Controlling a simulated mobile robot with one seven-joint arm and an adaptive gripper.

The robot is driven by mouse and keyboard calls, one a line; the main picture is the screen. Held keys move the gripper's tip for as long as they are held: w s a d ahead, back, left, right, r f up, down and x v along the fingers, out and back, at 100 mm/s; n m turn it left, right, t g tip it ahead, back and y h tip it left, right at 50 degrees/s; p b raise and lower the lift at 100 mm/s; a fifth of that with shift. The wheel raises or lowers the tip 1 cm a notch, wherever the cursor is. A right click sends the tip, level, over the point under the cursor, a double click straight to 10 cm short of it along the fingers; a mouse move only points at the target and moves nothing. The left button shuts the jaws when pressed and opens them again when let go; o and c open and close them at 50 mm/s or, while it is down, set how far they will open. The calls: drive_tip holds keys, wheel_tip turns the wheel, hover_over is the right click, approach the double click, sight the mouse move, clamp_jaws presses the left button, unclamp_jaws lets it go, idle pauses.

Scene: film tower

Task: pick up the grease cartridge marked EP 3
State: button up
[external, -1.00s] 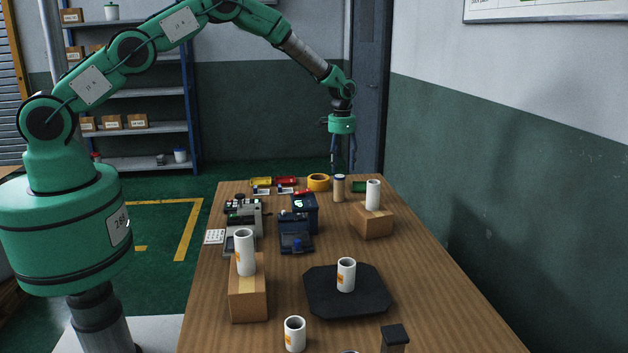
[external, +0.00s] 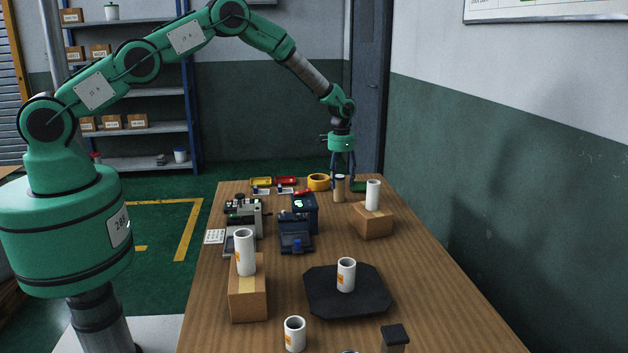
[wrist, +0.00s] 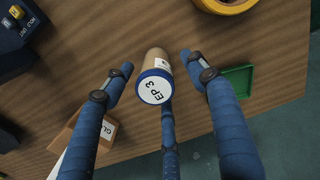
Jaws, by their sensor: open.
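The grease cartridge marked EP 3 (wrist: 155,86) stands upright on the table in the wrist view, its white lid with a blue rim facing the camera and its tan body behind. In the external view it is the tan cylinder (external: 339,189) near the far end of the table. My gripper (wrist: 158,72) is open, with blue fingers to the left and right of the cartridge and a third finger below it in the picture. The fingers look apart from it. In the external view my gripper (external: 342,176) hangs pointing down at the cartridge's top.
A cardboard box (external: 372,221) with a white cylinder (external: 373,194) on it stands close by. A yellow tape roll (external: 318,182) and a green tray (wrist: 236,80) are also near. White cylinders, a black mat (external: 320,305) and dark devices (external: 296,235) occupy the nearer table.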

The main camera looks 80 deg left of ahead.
sight(340, 187)
drive_tip(key=shift+s+d+f, duration=0.1)
drive_tip(key=shift+f, duration=1.15)
drive_tip(key=shift+d+f, duration=0.1)
drive_tip(key=shift+f, duration=1.1)
drive_tip(key=c, duration=1.3)
drive_tip(key=shift+r, duration=0.1)
drive_tip(key=shift+r, duration=0.75)
wheel_tip(340, 187, up, 2)
drive_tip(key=s+d, duration=0.2)
drive_tip(key=s, duration=0.3)
drive_tip(key=s+d+r, duration=0.1)
drive_tip(key=s, duration=0.4)
drive_tip(key=s+d, duration=0.2)
drive_tip(key=s, duration=0.3)
drive_tip(key=shift+d+r+p, duration=0.2)
drive_tip(key=shift+d+p, duration=0.1)
drive_tip(key=shift+p, duration=0.05)
